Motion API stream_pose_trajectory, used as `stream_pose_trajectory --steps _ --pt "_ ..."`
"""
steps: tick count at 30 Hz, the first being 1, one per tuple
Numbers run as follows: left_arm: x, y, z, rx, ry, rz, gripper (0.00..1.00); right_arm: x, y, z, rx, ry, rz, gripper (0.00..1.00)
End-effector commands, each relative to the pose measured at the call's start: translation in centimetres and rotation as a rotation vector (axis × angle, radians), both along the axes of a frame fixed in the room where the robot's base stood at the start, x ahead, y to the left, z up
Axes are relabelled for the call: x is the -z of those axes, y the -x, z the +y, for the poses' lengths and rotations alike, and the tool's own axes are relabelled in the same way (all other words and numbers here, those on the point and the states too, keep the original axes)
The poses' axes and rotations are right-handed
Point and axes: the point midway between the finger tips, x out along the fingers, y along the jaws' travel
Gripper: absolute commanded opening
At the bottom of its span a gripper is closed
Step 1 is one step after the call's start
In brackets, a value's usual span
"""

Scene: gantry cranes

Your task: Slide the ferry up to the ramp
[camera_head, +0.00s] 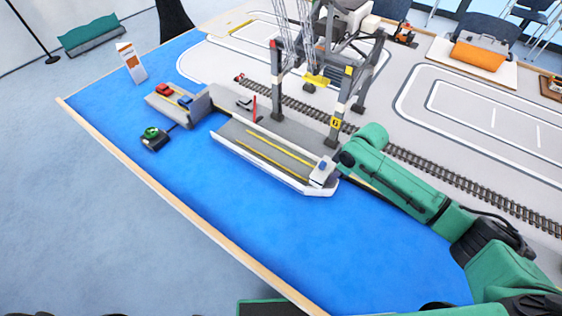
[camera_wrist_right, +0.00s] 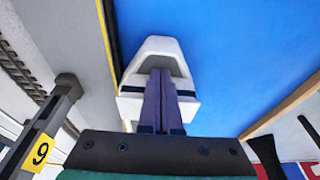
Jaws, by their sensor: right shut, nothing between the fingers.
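The ferry (camera_head: 262,151) is a long grey deck with yellow lines and a white hull. It floats on the blue water surface beside the quay, with a small white cabin (camera_head: 322,173) at its right end. A grey ramp flap (camera_head: 201,107) stands up-left of the ferry, with a gap between them. My right gripper (camera_head: 340,163) is at the ferry's right end, by the cabin. In the right wrist view its dark fingers (camera_wrist_right: 161,80) are together and empty, in front of a white part of the ferry (camera_wrist_right: 158,47). Whether they touch it I cannot tell. My left gripper is not in view.
A grey platform with a red car (camera_head: 164,89) and a blue car adjoins the flap. A gantry crane (camera_head: 318,80) and rail track (camera_head: 440,178) stand behind. The front water is clear.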

Motion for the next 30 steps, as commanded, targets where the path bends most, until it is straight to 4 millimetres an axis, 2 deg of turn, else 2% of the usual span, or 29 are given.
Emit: stream_pose_trajectory --steps 30 --pt "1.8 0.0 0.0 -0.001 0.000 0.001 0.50 0.0 -3.1 4.2 -0.001 -0.002 -0.002 0.00"
